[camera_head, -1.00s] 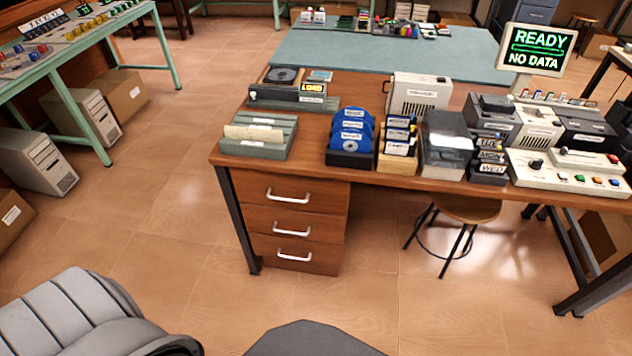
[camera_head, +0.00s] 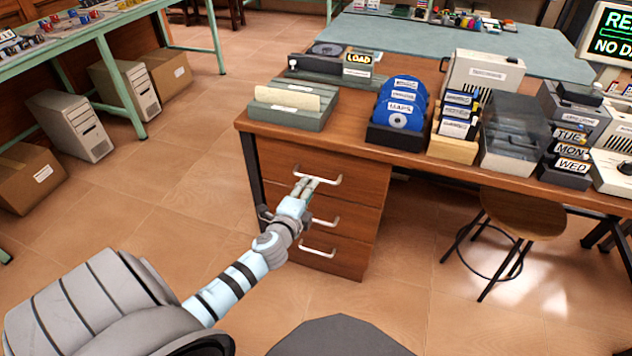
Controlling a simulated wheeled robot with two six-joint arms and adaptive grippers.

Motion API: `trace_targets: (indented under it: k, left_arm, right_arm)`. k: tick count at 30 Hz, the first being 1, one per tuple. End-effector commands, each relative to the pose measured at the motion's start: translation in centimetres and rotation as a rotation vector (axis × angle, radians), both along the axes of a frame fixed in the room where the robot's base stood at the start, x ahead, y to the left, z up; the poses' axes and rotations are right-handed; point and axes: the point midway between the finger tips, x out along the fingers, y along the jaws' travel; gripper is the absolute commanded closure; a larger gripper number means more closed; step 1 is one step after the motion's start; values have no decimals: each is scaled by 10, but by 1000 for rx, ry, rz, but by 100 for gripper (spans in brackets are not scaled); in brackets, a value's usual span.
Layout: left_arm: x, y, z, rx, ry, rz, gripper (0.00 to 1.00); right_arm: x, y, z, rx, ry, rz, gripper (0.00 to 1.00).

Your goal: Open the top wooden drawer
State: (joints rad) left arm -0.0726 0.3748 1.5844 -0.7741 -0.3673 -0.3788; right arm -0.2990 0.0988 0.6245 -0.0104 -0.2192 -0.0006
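The top wooden drawer (camera_head: 350,181) is the uppermost of three in the unit under the left end of the desk. Its front looks flush with those below, so it appears closed. Its pale bar handle (camera_head: 328,182) is partly covered by my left gripper (camera_head: 306,184). The two light fingers overlap the left part of the handle, close together. Whether they are open or shut on the bar, or touch it, I cannot tell. My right gripper is out of view.
The middle drawer (camera_head: 348,223) and bottom drawer (camera_head: 340,255) look closed. The desktop (camera_head: 350,140) above carries a grey-green card tray (camera_head: 290,115) and blue disks (camera_head: 402,100). A stool (camera_head: 522,212) stands right of the drawers. The floor in front is clear.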

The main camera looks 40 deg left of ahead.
Motion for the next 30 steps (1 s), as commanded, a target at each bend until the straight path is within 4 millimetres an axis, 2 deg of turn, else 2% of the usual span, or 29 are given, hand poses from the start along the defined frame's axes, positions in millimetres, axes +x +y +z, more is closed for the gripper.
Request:
trace_targets:
  k: [1,4,10,19,25,30]
  left_arm:
    - [13,5,-5,-2,-2,2,70]
    - [36,13,-11,-4,-1,2,70]
    - [62,21,-16,-4,0,0,70]
    - [65,22,-16,-5,1,0,70]
    - [65,22,-16,-5,1,0,100]
    - [65,22,-16,-5,1,0,100]
  right_arm:
    - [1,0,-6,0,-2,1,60]
    - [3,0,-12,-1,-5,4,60]
    - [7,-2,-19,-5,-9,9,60]
    - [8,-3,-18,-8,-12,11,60]
    - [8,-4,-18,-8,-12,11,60]
    - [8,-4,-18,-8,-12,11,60]
